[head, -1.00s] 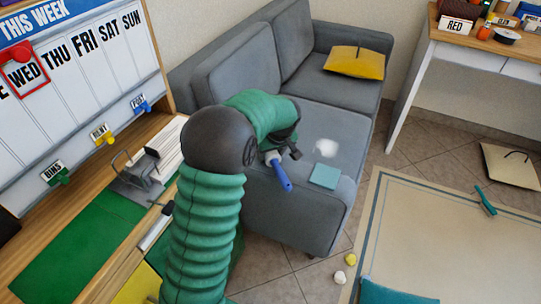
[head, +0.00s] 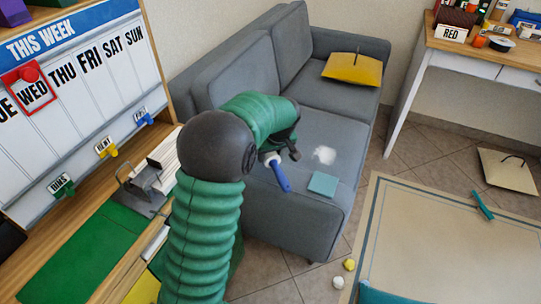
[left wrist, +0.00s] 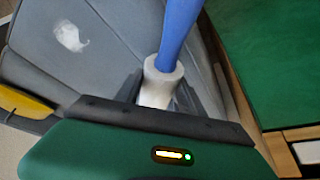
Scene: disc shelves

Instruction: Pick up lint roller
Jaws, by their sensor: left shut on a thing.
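The lint roller, with a blue handle (head: 280,175) and a white roller end, is at my left gripper (head: 281,152) over the front part of the grey sofa (head: 320,125). In the left wrist view the blue handle (left wrist: 179,30) points up and away from the gripper, and the white part (left wrist: 158,84) sits between the fingers. My left gripper (left wrist: 155,100) is shut on the lint roller. Most of the roller end is hidden by the gripper. My right gripper is not in view.
A white fuzzy patch (head: 324,155) and a teal square (head: 322,184) lie on the sofa seat. A yellow cushion (head: 352,68) is farther back. A wooden desk (head: 95,205) with a green mat stands at the left.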

